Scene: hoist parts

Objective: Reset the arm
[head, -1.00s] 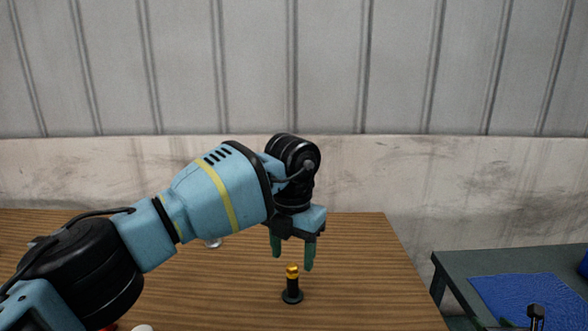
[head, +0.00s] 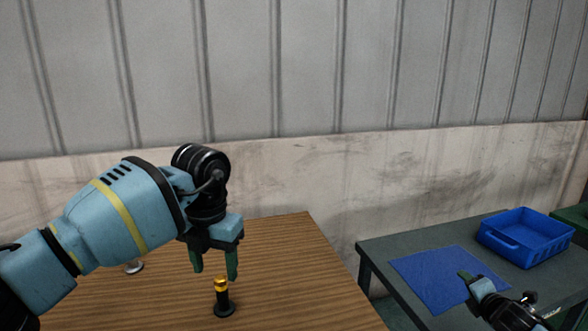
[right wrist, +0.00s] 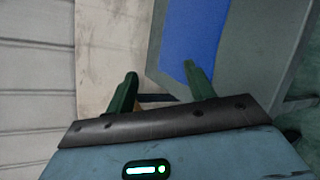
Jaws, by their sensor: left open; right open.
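My left arm reaches in from the left in the head view. Its gripper (head: 214,262) points down, open and empty, above the wooden table. A small black part with a gold top (head: 222,298) stands upright on the table just below the fingers, apart from them. My right gripper (head: 467,277) is at the lower right of the head view, over the grey table's near side by the blue mat. In the right wrist view its two green fingers (right wrist: 160,80) are spread with nothing between them.
The wooden table (head: 290,290) is mostly bare, with a small shiny item (head: 133,267) behind my left arm. The grey table (head: 385,250) at right carries a flat blue mat (head: 430,275) and a blue tray (head: 525,238). A gap separates the tables. A wall stands behind.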

